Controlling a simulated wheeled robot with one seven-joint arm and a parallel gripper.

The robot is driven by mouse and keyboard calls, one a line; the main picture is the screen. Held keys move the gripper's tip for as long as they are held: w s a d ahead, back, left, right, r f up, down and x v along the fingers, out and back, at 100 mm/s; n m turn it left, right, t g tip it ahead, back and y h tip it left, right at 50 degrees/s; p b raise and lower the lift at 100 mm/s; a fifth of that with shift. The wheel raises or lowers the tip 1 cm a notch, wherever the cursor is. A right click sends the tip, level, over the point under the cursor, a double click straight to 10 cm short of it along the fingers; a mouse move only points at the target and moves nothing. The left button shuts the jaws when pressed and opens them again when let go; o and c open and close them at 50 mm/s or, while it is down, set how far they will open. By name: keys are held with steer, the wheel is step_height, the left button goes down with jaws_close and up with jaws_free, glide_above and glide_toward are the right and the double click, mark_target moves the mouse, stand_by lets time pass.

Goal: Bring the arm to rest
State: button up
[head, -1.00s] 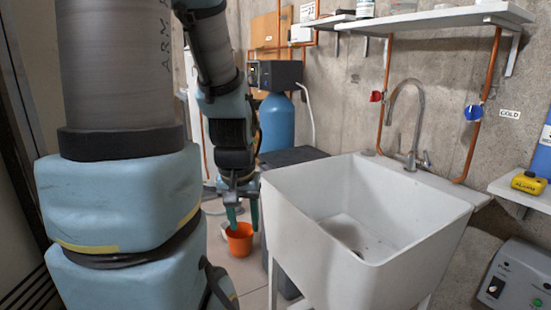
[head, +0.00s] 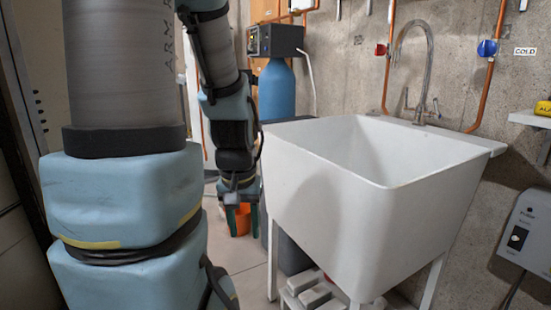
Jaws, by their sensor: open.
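My arm hangs down at the left of the head view, to the left of the white sink. My gripper (head: 241,220) is at the arm's lower end, pointing down, with green fingers apart and nothing seen between them but the bucket behind. An orange bucket (head: 241,214) stands on the floor beyond the gripper, partly hidden by it. I cannot tell how far the fingers are from the bucket.
The white utility sink (head: 340,215) stands close on the right of my gripper, on legs. Grey blocks (head: 312,295) lie under it. A blue tank (head: 276,92) stands behind. A grey control box (head: 522,232) is on the right wall. Bare floor (head: 250,272) shows below the gripper.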

step_height(320, 180, up, 19)
steer(key=p, duration=2)
